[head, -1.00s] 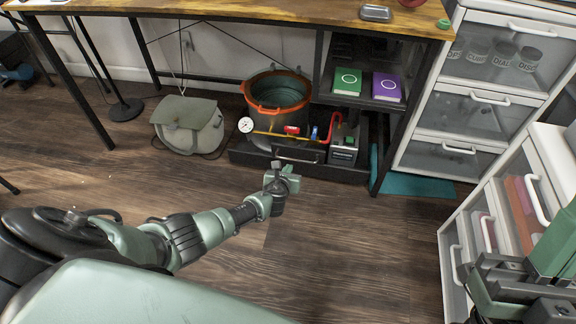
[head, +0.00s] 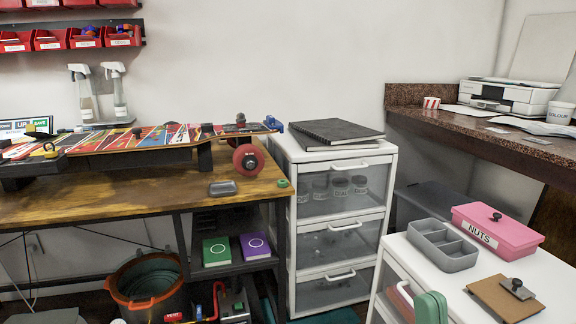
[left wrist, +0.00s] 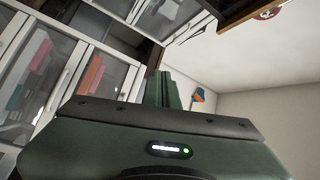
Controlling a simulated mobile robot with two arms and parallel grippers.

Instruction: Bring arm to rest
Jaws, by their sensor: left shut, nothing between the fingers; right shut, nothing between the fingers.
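My right gripper (head: 431,307) shows as a green shape at the bottom edge of the head view, in front of the white drawer unit on the right. It is shut and empty; most of its arm is out of the frame. My left gripper (left wrist: 167,90) shows in the left wrist view, with its green fingers together and nothing between them. My left arm is not in the head view.
A wooden workbench (head: 130,196) carries a skateboard (head: 150,138). A white drawer cabinet (head: 330,235) stands beside it. The right unit's top holds a grey divided tray (head: 443,246), a pink NUTS box (head: 497,229) and a clipboard (head: 505,300). An orange-rimmed pot (head: 148,288) sits below the bench.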

